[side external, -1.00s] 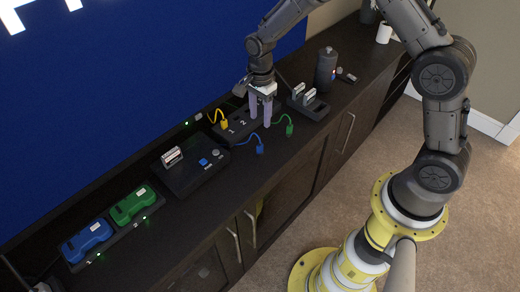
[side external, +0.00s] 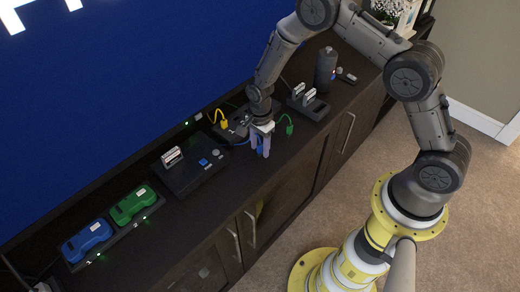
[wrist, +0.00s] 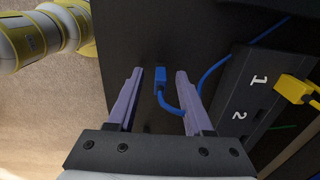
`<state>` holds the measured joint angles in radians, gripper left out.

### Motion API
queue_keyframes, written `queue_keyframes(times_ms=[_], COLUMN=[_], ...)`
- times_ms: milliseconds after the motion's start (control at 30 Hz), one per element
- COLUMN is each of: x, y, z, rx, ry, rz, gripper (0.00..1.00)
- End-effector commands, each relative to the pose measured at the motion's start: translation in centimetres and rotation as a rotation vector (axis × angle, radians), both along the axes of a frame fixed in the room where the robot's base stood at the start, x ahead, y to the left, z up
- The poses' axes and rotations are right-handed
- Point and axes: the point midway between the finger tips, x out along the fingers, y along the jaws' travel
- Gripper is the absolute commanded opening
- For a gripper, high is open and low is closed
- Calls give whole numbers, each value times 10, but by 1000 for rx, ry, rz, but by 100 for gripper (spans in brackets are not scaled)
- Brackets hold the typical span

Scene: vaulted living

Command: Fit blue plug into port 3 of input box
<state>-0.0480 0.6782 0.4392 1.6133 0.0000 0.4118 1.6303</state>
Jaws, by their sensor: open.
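The blue plug (wrist: 160,74) lies on the dark cabinet top between my gripper's two open fingers in the wrist view, touching neither as far as I can see. Its blue cable curves away to the right toward the input box. My gripper (side external: 260,150) is open and low over the cabinet top, and its fingers also show in the wrist view (wrist: 158,92). The input box (wrist: 245,95) is dark with white numbers 1 and 2 in view; port 3 is not visible. In the side view my gripper hides the plug and part of the box.
A yellow plug (wrist: 295,90) sits at the box beside number 1. A green plug (side external: 289,129) is right of my gripper. A dark box with a blue button (side external: 204,162) stands to the left. The cabinet's front edge is close to my gripper.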

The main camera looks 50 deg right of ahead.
Motion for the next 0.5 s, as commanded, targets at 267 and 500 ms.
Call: queue_keyframes(times_ms=[267,500], x=[0,0], y=[0,0], z=[-6,-6], rx=[0,0], ry=[-2,-1], rz=[0,0], gripper=[51,15])
